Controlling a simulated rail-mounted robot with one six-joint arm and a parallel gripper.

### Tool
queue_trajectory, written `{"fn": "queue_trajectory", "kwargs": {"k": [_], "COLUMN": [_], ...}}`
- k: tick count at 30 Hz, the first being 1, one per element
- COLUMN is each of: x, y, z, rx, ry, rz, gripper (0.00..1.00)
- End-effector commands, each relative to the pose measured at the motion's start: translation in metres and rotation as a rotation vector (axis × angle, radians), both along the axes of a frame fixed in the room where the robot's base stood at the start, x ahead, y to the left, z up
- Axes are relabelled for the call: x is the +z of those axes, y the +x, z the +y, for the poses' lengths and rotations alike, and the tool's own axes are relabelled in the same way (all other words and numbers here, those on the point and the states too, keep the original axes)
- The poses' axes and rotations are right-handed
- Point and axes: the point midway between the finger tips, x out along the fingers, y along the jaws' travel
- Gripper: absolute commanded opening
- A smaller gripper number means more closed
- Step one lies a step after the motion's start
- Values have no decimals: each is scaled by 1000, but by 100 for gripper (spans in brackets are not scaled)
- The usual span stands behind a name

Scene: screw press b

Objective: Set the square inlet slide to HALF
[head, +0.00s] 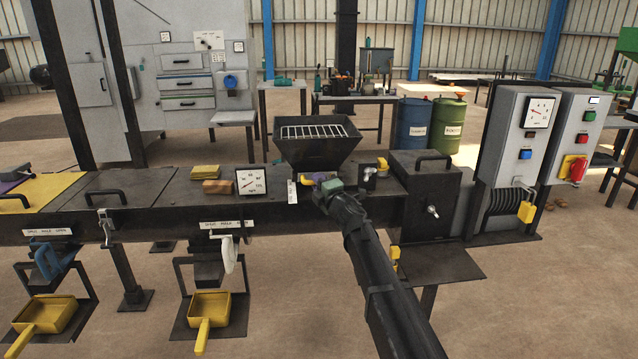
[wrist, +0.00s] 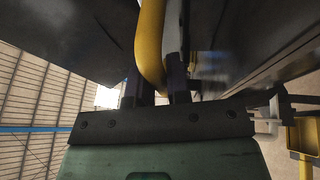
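The square hopper (head: 315,148) stands on the press deck with a grate across its open top. A yellow handle (head: 327,186) shows low at its front, partly hidden by my gripper (head: 318,190). The handle is probably the inlet slide's, but the plate is hidden. In the wrist view the curved yellow handle (wrist: 150,45) runs down to my gripper's dark fingers (wrist: 160,92), which stand a little apart. Its lower end shows between them; I cannot tell whether they press on it. A small white tag (head: 292,192) is just left of my gripper; its lettering is too small to read.
Right of my gripper are a small yellow-topped valve (head: 382,164) and a dark box (head: 425,185) with a handle. Yellow scoops (head: 210,306) sit below the deck at the front left.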

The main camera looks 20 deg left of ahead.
Motion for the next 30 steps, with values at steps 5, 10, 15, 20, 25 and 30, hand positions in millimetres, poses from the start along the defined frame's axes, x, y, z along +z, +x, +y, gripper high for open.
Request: {"fn": "queue_trajectory", "kwargs": {"k": [5, 10, 15, 20, 25, 30], "x": [0, 0, 0, 0, 0, 0], "y": [0, -3, -26, -46, -45, -45], "z": [0, -2, -13, -23, -23, -23], "rx": [0, 0, 0, 0, 0, 0], "ry": [0, 0, 0, 0, 0, 0], "rz": [0, 0, 0, 0, 0, 0], "gripper": [0, 0, 0, 0, 0, 28]}}
